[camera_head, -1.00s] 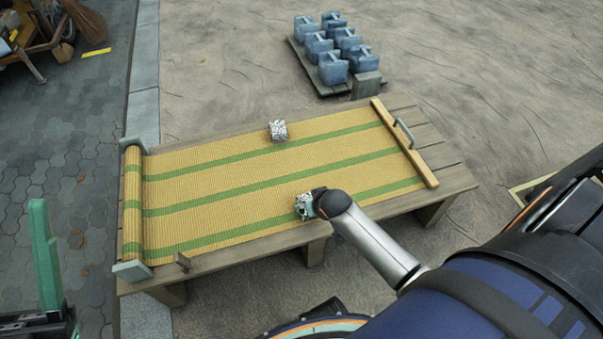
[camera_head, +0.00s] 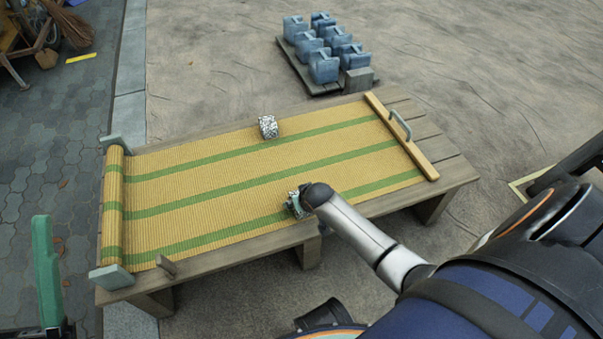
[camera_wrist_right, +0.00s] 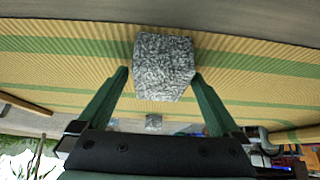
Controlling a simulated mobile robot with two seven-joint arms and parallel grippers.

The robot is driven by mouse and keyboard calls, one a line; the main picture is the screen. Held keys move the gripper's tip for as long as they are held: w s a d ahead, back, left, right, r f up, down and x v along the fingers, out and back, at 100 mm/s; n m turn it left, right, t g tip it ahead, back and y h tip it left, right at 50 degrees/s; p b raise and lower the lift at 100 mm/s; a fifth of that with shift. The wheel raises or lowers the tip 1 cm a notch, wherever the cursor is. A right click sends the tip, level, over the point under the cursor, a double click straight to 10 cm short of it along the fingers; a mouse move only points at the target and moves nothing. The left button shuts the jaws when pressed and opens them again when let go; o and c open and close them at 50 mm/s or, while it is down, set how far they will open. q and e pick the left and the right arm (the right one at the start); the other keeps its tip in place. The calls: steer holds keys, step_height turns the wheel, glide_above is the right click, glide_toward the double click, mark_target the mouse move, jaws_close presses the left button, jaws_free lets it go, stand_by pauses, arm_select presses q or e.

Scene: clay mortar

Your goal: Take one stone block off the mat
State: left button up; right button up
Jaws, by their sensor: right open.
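A yellow woven mat with green stripes (camera_head: 200,178) lies unrolled on a low wooden table. A speckled grey stone block (camera_head: 268,127) sits near the mat's far edge. A second stone block (camera_wrist_right: 164,66) lies on the mat between the open green fingers of my right gripper (camera_wrist_right: 160,74), with slim gaps at its sides. In the head view my right wrist partly hides this block and the gripper (camera_head: 297,204). The far block also shows small in the right wrist view (camera_wrist_right: 153,121). My left gripper shows only as one green finger (camera_head: 45,270) at the lower left.
A wooden bar (camera_head: 402,138) crosses the mat's right end, beside a grey handle (camera_head: 400,124). The mat's left end is rolled (camera_head: 113,205) between grey end pieces. A small wooden peg (camera_head: 166,265) stands at the near edge. Several blue-grey weights (camera_head: 323,66) stand on a pallet behind.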

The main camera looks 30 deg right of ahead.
steer(key=shift+c, duration=0.2)
jaws_close()
stand_by(0.6)
steer(key=shift+r, duration=0.1)
